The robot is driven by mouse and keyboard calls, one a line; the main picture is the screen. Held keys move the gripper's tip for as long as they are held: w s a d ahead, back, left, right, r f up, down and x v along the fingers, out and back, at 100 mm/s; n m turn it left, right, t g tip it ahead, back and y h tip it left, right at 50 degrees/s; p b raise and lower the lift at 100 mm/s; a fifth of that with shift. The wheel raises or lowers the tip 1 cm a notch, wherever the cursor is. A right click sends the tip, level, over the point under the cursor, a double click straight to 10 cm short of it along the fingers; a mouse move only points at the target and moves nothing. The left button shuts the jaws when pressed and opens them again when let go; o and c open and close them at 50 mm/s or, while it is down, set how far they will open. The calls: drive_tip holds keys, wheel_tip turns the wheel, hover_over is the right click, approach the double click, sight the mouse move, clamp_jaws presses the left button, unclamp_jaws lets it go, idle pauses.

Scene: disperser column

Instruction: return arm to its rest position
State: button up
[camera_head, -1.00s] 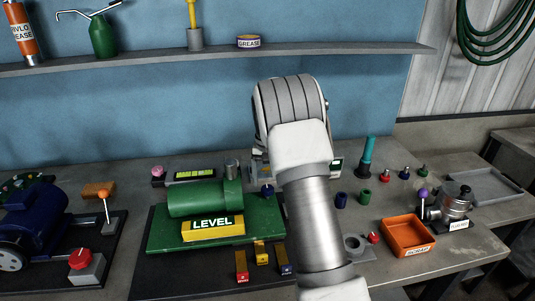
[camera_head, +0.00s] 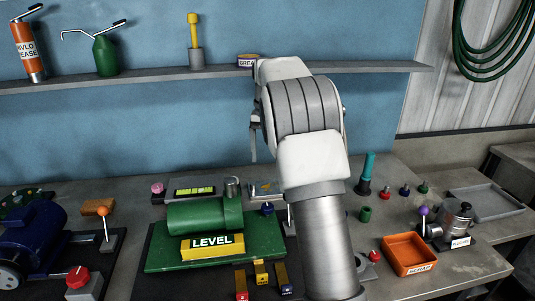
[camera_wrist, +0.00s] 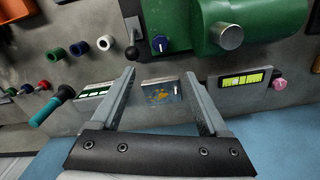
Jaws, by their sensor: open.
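My gripper (camera_wrist: 162,92) shows in the wrist view with its two fingers spread apart and nothing between them. It is above the back of the bench, and a small silvery block (camera_wrist: 162,90) lies on the bench below, seen between the fingers. In the head view my arm rises through the middle, and its end is high, in front of the shelf and blue wall. The fingers are mostly hidden behind the arm there. The green cylinder unit (camera_head: 205,214) with a yellow LEVEL block (camera_head: 213,246) sits on its green base to the left.
An orange tray (camera_head: 409,254), a teal-handled tool (camera_head: 367,172) and small knobs stand on the right. A blue motor (camera_head: 35,240) is at left. Green hose hangs at upper right.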

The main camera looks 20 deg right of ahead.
idle(0.3)
drive_tip(key=s+a+r+n+t, duration=0.1)
drive_tip(key=s+a+r+t, duration=0.1)
drive_tip(key=s+a+r, duration=0.45)
drive_tip(key=s+a+r+n+t, duration=0.1)
drive_tip(key=s+r, duration=0.2)
drive_tip(key=s, duration=0.7)
drive_tip(key=s+a+f+n+t, duration=0.1)
drive_tip(key=s+a+f, duration=0.1)
drive_tip(key=s, duration=0.7)
drive_tip(key=s+a+f+n+t, duration=0.1)
drive_tip(key=s+a+f+n, duration=0.1)
drive_tip(key=s, duration=0.7)
drive_tip(key=shift+a+f+t, duration=0.2)
drive_tip(key=shift+f+t, duration=0.1)
drive_tip(key=shift+f, duration=0.3)
